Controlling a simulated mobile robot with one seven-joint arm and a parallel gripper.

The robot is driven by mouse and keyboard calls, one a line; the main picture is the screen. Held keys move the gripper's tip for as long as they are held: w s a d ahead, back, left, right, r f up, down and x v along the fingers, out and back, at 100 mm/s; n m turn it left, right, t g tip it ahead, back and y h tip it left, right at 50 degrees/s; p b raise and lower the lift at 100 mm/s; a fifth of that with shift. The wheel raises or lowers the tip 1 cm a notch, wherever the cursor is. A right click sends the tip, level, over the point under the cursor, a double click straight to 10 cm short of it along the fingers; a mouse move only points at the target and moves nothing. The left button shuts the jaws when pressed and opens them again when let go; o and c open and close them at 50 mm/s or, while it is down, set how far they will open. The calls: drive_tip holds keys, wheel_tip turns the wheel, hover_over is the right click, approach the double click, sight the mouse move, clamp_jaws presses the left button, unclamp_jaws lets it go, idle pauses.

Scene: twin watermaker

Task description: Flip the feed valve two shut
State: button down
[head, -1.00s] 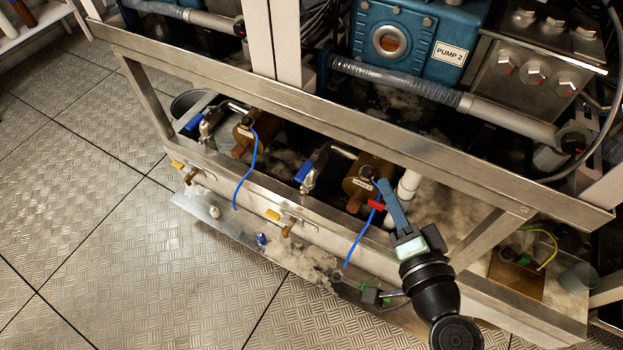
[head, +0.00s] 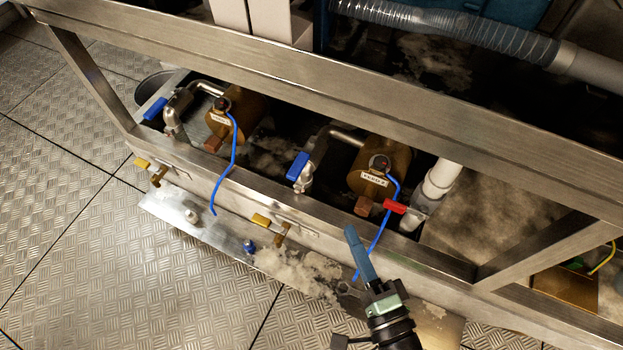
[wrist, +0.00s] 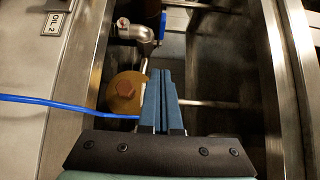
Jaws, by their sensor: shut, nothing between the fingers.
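A blue-handled valve (head: 299,170) on a steel elbow stands behind the front rail, left of the right-hand brass cylinder (head: 376,178). I take it for feed valve two; its tag is not readable. Its blue lever tilts up to the right in the head view. In the wrist view the blue lever (wrist: 162,28) stands beyond my fingertips, beside the elbow. My gripper (head: 350,231) is shut and empty, in front of the rail, below and right of the valve and apart from it. Its blue fingers (wrist: 160,74) overlap the brass cylinder in the wrist view.
Another blue-handled valve (head: 155,109) stands farther left. Yellow-handled valves (head: 262,220) sit on the rail front, near an "OIL 2" label (wrist: 56,22). A red handle (head: 395,207) and loose blue cable (head: 378,240) are close to my gripper. A steel beam (head: 330,90) crosses above.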

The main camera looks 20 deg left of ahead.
drive_tip(key=shift+w, duration=0.1)
drive_tip(key=b, duration=0.4)
approach(305, 166)
drive_tip(key=w, duration=0.3)
drive_tip(key=a, duration=0.1)
drive_tip(key=w+a+b, duration=0.1)
drive_tip(key=a, duration=0.1)
drive_tip(key=shift+f, duration=0.1)
drive_tip(key=shift+a, duration=0.5)
